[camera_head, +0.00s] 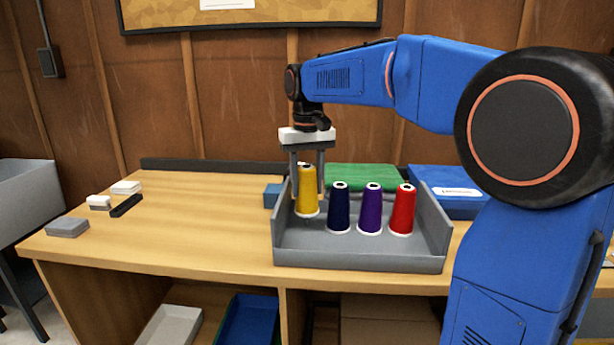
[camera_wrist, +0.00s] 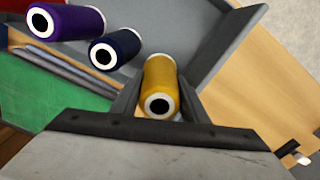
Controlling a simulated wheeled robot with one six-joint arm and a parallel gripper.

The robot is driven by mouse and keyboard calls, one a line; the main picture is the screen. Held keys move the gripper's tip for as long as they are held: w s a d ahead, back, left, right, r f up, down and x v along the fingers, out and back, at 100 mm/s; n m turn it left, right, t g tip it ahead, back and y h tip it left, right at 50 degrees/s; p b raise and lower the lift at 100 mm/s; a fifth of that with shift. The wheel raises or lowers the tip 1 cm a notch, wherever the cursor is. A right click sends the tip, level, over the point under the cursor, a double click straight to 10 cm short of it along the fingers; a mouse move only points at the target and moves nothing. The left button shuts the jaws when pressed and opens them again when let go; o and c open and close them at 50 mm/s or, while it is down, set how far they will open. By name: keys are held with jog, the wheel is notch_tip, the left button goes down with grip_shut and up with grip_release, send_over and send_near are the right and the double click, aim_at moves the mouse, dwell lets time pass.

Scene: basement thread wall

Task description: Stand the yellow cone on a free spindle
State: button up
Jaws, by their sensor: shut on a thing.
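The yellow cone (camera_head: 307,190) is upright between the two fingers of my gripper (camera_head: 308,184), at the left end of a grey open-front tray (camera_head: 360,261). In the wrist view the yellow cone (camera_wrist: 160,78) shows its top ring, with a finger on each side of it. I cannot tell whether its base touches the tray floor or hangs just above it. A dark blue cone (camera_head: 339,212), a purple cone (camera_head: 371,212) and a red cone (camera_head: 403,212) stand in a row to its right. No bare spindle shows; any under the yellow cone is hidden.
The tray's left wall (camera_head: 281,222) is close beside my gripper. A green block or cloth (camera_head: 360,177) and a blue box (camera_head: 448,199) lie behind the tray. Small grey, white and black items (camera_head: 67,227) lie at the table's left. The middle-left tabletop (camera_head: 200,220) is clear.

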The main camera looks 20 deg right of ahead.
aim_at(307, 197)
jog(key=shift+f, duration=1.75)
jog(key=shift+f, duration=0.25)
jog(key=o, duration=1.2)
